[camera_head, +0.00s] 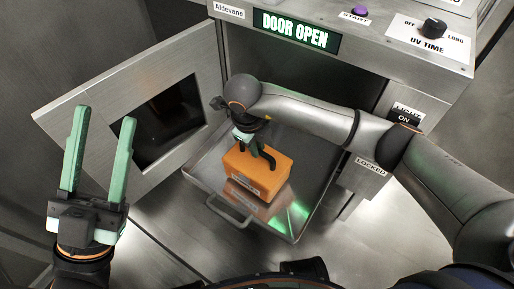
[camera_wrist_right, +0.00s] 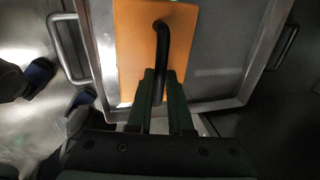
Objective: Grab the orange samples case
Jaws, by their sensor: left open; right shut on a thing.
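The orange samples case (camera_head: 262,178) sits on the pulled-out metal tray (camera_head: 312,192) in front of the open chamber. It has a dark handle on top and a label on its front side. My right gripper (camera_head: 252,143) reaches down from above and is shut on the case's handle. The right wrist view shows the black handle (camera_wrist_right: 161,45) between the gripper's fingers (camera_wrist_right: 161,88), with the orange case top (camera_wrist_right: 130,40) beneath. My left gripper (camera_head: 100,140) is open and empty, in front of the open door at the left.
The chamber door (camera_head: 65,115) with its dark window stands open at the left. A sign (camera_head: 296,31) reads "DOOR OPEN". The tray has a front handle (camera_head: 228,214). A control panel with a UV TIME knob (camera_head: 434,27) is at the upper right. A label reads "LOCKED" (camera_head: 370,166).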

